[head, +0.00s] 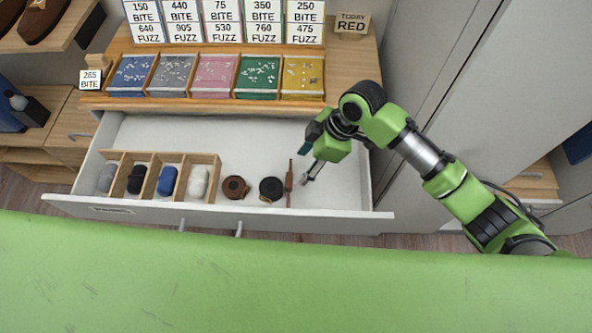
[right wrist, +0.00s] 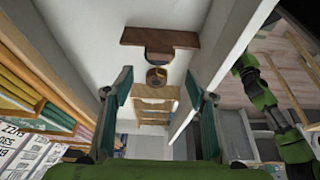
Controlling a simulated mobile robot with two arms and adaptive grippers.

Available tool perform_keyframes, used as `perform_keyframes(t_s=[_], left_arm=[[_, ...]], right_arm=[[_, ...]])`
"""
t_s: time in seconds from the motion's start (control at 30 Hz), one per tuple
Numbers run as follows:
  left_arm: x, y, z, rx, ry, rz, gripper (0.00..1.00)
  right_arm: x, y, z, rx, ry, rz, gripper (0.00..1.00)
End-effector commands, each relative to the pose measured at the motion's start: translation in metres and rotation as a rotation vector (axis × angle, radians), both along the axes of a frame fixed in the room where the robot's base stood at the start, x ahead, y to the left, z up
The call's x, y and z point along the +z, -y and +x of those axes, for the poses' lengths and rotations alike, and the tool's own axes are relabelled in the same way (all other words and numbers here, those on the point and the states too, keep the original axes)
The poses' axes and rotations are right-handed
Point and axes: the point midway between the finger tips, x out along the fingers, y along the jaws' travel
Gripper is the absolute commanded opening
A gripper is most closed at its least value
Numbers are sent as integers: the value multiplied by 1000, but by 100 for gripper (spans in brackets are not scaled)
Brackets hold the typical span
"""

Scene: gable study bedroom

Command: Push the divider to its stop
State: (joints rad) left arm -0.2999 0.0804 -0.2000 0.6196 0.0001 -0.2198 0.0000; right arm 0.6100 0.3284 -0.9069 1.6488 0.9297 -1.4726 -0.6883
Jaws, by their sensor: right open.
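The divider (head: 289,184) is a thin dark-brown wooden piece standing across the open drawer, to the right of two round items. In the right wrist view it is the brown board (right wrist: 160,38) at the top, ahead of the fingers. My right gripper (head: 310,175) is inside the drawer, just right of the divider. Its fingers are spread with nothing between them (right wrist: 166,100), and a gap to the board shows in the wrist view. My left gripper is not in the head view.
A brown round item (head: 235,187) and a black one (head: 271,188) lie left of the divider. Farther left is a wooden organizer (head: 143,157) holding several soft rolls. The drawer floor (head: 345,190) is bare on the right. Bead trays (head: 215,76) stand behind; a cabinet (head: 480,90) stands right.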

Motion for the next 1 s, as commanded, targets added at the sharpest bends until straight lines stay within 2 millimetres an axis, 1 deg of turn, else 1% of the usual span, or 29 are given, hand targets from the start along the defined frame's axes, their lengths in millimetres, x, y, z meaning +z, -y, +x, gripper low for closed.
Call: perform_keyframes(t_s=[0.03, 0.1, 0.2, 0.3, 0.87, 1.0], left_arm=[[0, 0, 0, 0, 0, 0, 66], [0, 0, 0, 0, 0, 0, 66], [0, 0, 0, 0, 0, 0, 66], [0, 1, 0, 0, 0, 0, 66], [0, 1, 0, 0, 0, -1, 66], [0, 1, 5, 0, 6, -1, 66]], right_arm=[[8, 4, 0, 1, 2, -1, 51], [17, 7, 1, 1, 1, 0, 51], [25, 10, 0, 1, 0, 0, 51], [29, 12, 0, 1, 0, 0, 51], [29, 12, 0, 1, -2, 0, 51], [29, 12, -1, 1, -2, 0, 51]])
